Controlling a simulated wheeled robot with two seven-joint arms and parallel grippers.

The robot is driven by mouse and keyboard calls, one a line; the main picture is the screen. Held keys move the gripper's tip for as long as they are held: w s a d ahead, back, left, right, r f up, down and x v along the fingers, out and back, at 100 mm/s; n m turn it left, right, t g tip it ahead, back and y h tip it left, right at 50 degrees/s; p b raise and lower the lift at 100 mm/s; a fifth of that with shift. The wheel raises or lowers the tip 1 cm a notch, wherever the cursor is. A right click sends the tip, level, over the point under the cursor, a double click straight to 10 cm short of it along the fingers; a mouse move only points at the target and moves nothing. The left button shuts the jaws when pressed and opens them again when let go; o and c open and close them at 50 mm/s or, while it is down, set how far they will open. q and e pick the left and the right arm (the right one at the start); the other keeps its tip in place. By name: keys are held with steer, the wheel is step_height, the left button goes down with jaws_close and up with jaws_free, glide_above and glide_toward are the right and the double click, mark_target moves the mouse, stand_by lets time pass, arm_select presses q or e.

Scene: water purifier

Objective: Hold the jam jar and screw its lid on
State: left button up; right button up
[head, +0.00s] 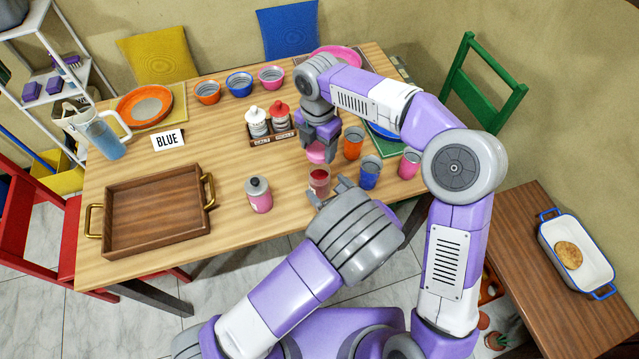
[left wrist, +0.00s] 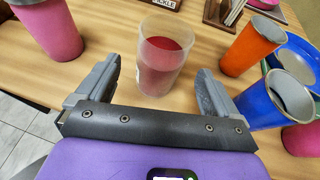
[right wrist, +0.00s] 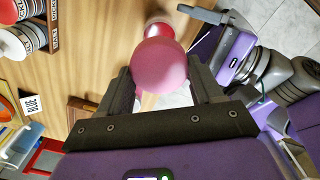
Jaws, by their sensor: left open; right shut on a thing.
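The jam jar (head: 319,184), clear with red jam inside, stands upright on the table. My left gripper (head: 328,190) is open with its fingers on either side of the jar's near part. In the left wrist view the jar (left wrist: 165,62) stands between and just beyond the fingertips, with a gap on each side. My right gripper (head: 320,140) points down above the jar, shut on the round pink lid (head: 317,153). In the right wrist view the lid (right wrist: 160,66) sits between the fingers and hides most of the jar behind it. The lid and jar look apart.
Orange (head: 353,142), blue (head: 370,172) and pink (head: 409,163) cups stand close on the right. A condiment rack (head: 271,138) is behind. A brown tray (head: 112,184) lies at the left.

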arm_select(q)
steer(key=shift+x, duration=2.8)
steer(key=c, duration=1.5)
arm_select(e)
glide_above(319, 182)
steer(key=w, duration=0.3)
steer(key=shift+s+a+f, duration=0.1)
steer(key=shift+s+f, duration=0.05)
steer(key=shift+f, duration=1.1)
steer(key=shift+s+f, duration=0.1)
steer(key=shift+f, duration=1.15)
steer(key=shift+f, duration=0.1)
steer(key=shift+f, duration=0.8)
steer(key=shift+f, duration=0.55)
